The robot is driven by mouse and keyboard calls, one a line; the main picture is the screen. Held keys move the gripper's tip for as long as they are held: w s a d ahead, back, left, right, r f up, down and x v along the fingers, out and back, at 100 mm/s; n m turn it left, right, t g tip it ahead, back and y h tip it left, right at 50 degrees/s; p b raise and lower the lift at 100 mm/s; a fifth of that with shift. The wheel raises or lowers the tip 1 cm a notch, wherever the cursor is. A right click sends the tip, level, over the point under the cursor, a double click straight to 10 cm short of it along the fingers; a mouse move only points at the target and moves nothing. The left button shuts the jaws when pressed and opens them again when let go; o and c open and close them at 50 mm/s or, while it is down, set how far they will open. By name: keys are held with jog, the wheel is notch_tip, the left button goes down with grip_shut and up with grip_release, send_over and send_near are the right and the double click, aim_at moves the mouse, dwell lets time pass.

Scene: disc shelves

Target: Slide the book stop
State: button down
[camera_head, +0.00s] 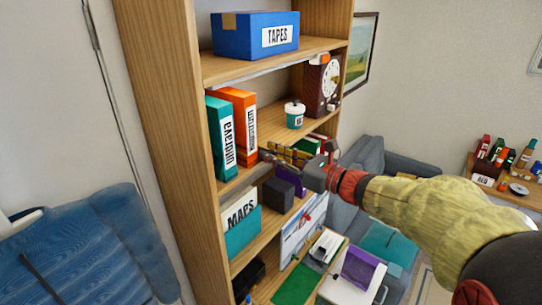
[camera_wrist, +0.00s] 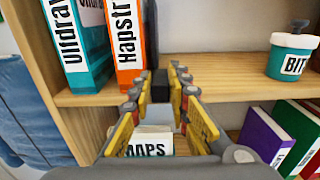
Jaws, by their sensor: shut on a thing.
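In the head view my gripper (camera_head: 268,153) reaches to the shelf edge from the right, and I cannot make out the book stop clearly there. A teal book (camera_head: 222,135) stands left of the orange book (camera_head: 240,125); both are upright. Whether the stop touches the orange book I cannot tell.
A teal and white cup (camera_wrist: 292,57) stands farther right on the same shelf (camera_wrist: 220,75), with bare shelf between. A clock (camera_head: 322,85) is beyond it. Below are a MAPS box (camera_head: 241,230) and leaning books (camera_wrist: 265,135). A blue TAPES box (camera_head: 240,38) is above.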

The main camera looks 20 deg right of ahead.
jog(key=w+d, duration=0.2)
jog(key=d, duration=0.1)
jog(key=w+d, duration=0.4)
jog(key=d, duration=0.1)
jog(key=shift+w+d+p, duration=0.15)
jog(key=shift+d+p, duration=0.15)
jog(key=shift+d, duration=0.05)
jog(key=c, duration=1.7)
grip_release()
jog(key=shift+c, duration=0.2)
jog(key=shift+o, duration=0.3)
jog(key=v, duration=1.2)
